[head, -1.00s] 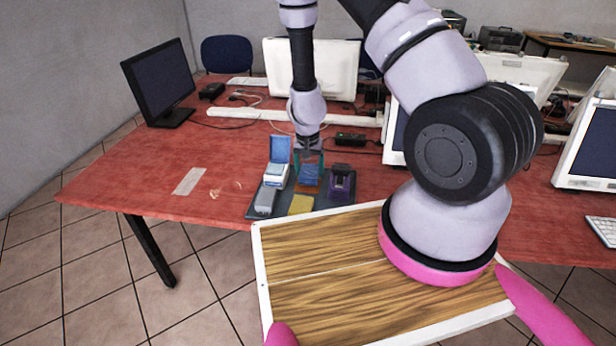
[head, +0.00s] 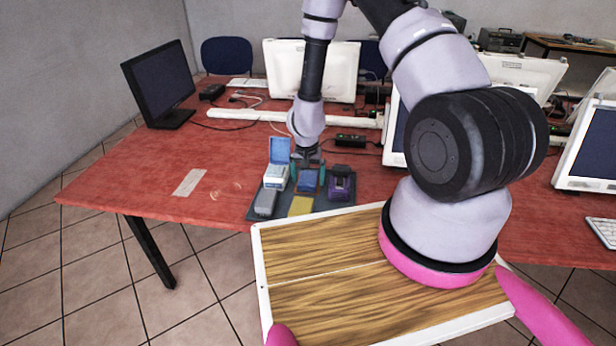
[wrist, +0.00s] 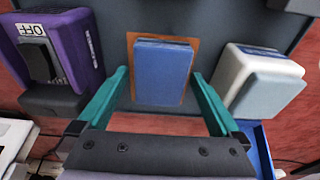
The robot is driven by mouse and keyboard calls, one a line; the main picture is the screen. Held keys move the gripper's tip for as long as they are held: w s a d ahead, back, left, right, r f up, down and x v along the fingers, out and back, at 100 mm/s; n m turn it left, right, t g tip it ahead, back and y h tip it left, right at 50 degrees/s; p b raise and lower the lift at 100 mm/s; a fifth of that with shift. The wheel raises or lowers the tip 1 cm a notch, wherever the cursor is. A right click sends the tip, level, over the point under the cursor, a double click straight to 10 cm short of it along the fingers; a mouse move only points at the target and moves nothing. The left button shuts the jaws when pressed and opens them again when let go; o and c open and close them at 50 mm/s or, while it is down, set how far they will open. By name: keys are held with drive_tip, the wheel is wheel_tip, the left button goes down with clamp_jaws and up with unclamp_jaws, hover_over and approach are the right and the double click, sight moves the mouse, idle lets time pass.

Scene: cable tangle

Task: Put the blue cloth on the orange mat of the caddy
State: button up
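The blue cloth (wrist: 162,72) lies flat on the orange mat (wrist: 132,75) in the wrist view, with an orange border showing around it. The cloth also shows in the head view (head: 308,180) inside the dark caddy (head: 325,205). My gripper (wrist: 160,75) has teal fingers spread to either side of the cloth and mat, with a gap on each side. It is open and holds nothing. In the head view my gripper (head: 307,172) is low over the cloth.
A white box with a blue lid (head: 276,177) and a purple device (head: 341,183) stand close on either side of the cloth. A grey block (head: 265,203) and a yellow pad (head: 301,206) are at the caddy's front.

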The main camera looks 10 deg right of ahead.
drive_tip(key=r, duration=0.3)
drive_tip(key=shift+s+a+r, duration=0.15)
drive_tip(key=shift+s+a, duration=0.05)
drive_tip(key=shift+s, duration=0.1)
drive_tip(key=shift+s+d, duration=0.1)
drive_tip(key=shift+s, duration=0.05)
drive_tip(key=shift+s+r, duration=0.1)
drive_tip(key=shift+r, duration=4.45)
wheel_tip(320, 180, up, 12)
drive_tip(key=y, duration=0.3)
hover_over(309, 180)
drive_tip(key=s+a, duration=0.1)
drive_tip(key=a, duration=0.2)
drive_tip(key=s+r+t+y, duration=0.2)
drive_tip(key=s+r, duration=0.2)
drive_tip(key=r, duration=0.8)
drive_tip(key=s+d+r+t, duration=0.1)
drive_tip(key=s+d+r, duration=0.2)
drive_tip(key=s+r, duration=0.2)
drive_tip(key=s+d+r+t+h, duration=0.1)
drive_tip(key=s+d+r, duration=0.1)
drive_tip(key=s+r, duration=0.4)
drive_tip(key=s+d+r+t+h, duration=0.1)
drive_tip(key=s+d+r, duration=0.2)
drive_tip(key=s+r, duration=0.2)
drive_tip(key=shift+s+d+r+t, duration=0.3)
drive_tip(key=shift+s+r, duration=0.1)
drive_tip(key=shift+r, duration=0.2)
